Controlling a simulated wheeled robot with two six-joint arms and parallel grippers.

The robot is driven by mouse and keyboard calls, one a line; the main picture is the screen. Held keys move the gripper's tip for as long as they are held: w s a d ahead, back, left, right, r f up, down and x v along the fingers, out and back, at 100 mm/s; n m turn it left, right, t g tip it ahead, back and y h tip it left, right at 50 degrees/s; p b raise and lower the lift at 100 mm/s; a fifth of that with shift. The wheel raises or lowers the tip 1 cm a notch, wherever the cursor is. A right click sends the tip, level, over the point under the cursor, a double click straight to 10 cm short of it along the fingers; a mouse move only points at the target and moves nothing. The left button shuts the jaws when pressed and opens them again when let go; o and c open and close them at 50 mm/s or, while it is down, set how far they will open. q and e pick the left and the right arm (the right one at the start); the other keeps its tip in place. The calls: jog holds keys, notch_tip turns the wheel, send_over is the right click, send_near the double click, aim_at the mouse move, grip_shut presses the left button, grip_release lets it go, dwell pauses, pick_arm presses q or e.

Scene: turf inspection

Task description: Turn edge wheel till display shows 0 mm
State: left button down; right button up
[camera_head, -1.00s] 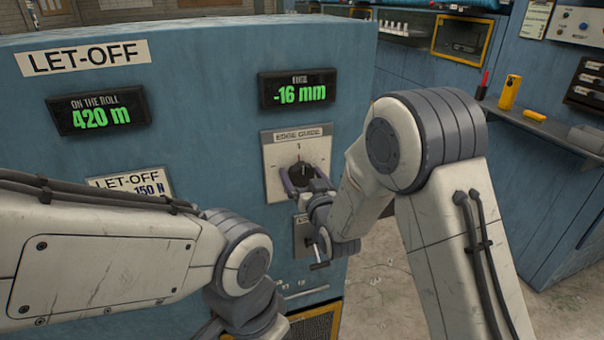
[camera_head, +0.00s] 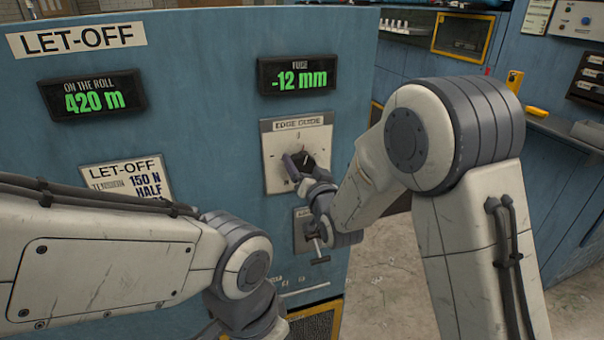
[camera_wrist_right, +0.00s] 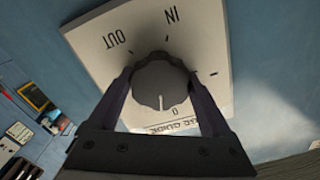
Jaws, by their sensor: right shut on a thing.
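The edge wheel is a dark round knob (camera_wrist_right: 160,84) with a pale mark, on a white plate (camera_head: 318,136) labelled EDGE GUIDE. In the head view the fingers partly hide the knob. The display (camera_head: 297,76) above the plate reads -12 mm in green. My left arm crosses the lower left; its gripper is not visible.
The blue LET-OFF cabinet (camera_head: 205,90) fills the left and middle. A small plate with a T-shaped handle (camera_head: 320,258) is just below the edge guide. A grey shelf (camera_head: 565,130) stands at the right.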

jog(key=m+b, duration=0.8)
jog(key=shift+f, duration=0.25)
jog(key=shift+r+m+b, duration=0.1)
jog(key=shift+m+b, duration=1.55)
jog(key=shift+m, duration=0.65)
jog(key=o, duration=1.2)
jog(key=shift+c, duration=0.2)
jog(key=shift+d+r, duration=0.1)
jog(key=b+v, duration=0.1)
jog(key=v, duration=0.9)
jog(key=shift+s+b, duration=0.2)
jog(key=shift+b, duration=0.2)
